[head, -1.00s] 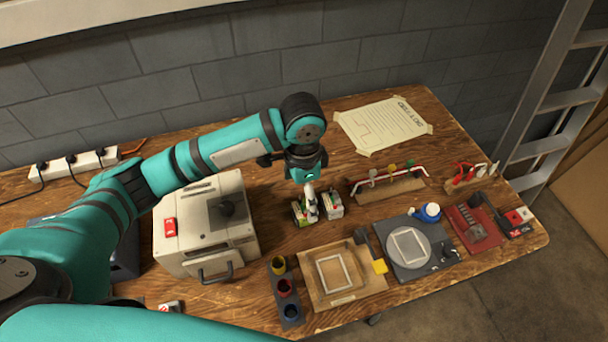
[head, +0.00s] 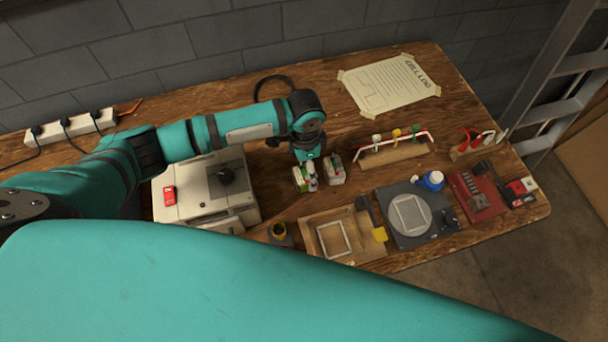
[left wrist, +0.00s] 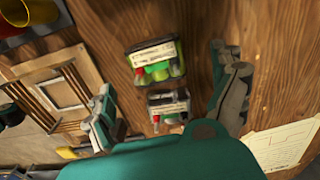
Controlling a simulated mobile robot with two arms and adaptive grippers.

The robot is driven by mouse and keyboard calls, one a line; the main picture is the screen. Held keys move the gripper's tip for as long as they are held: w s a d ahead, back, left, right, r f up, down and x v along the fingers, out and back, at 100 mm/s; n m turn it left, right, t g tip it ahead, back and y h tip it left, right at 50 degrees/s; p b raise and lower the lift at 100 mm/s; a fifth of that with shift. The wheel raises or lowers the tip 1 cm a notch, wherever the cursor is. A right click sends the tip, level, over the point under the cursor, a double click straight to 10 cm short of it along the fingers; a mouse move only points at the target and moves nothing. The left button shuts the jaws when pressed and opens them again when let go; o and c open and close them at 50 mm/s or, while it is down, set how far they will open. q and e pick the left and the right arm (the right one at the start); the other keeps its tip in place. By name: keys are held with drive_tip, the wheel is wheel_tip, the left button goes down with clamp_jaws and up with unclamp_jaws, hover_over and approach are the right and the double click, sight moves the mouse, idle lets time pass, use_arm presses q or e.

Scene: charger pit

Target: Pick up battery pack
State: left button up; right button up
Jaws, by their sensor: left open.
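Two small battery packs stand on the wooden bench. One has green sides and a pale label (head: 300,180); it also shows in the left wrist view (left wrist: 152,60). The other is grey-white (head: 335,172), just to its right, and appears nearer the palm in the left wrist view (left wrist: 169,106). My left gripper (head: 310,178) points down at the packs, its fingers partly hiding the green one. In the left wrist view the fingers (left wrist: 165,85) are spread wide, with both packs between them and neither visibly gripped. My right gripper is out of view.
A beige box (head: 205,190) stands left of the packs. A wooden tray (head: 375,257), a grey turntable plate (head: 392,232) and a wire rack (head: 395,152) lie to the right. A taped paper (head: 390,85) lies behind. My large teal arm link covers the front.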

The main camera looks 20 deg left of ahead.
sight(304, 174)
use_arm(q)
drive_tip(key=shift+f, duration=0.25)
drive_tip(key=shift+s+f, duration=0.15)
drive_tip(key=shift+f, duration=0.2)
wheel_tip(304, 174, down, 4)
drive_tip(key=shift+s+r+p, duration=0.1)
drive_tip(key=shift+r+p, duration=0.1)
drive_tip(key=shift+p, duration=0.3)
drive_tip(key=shift+f, duration=0.35)
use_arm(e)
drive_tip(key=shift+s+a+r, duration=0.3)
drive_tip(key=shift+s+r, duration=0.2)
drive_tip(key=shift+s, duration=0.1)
use_arm(q)
drive_tip(key=shift+c, duration=0.2)
drive_tip(key=c, duration=1.6)
drive_tip(key=shift+o, duration=0.2)
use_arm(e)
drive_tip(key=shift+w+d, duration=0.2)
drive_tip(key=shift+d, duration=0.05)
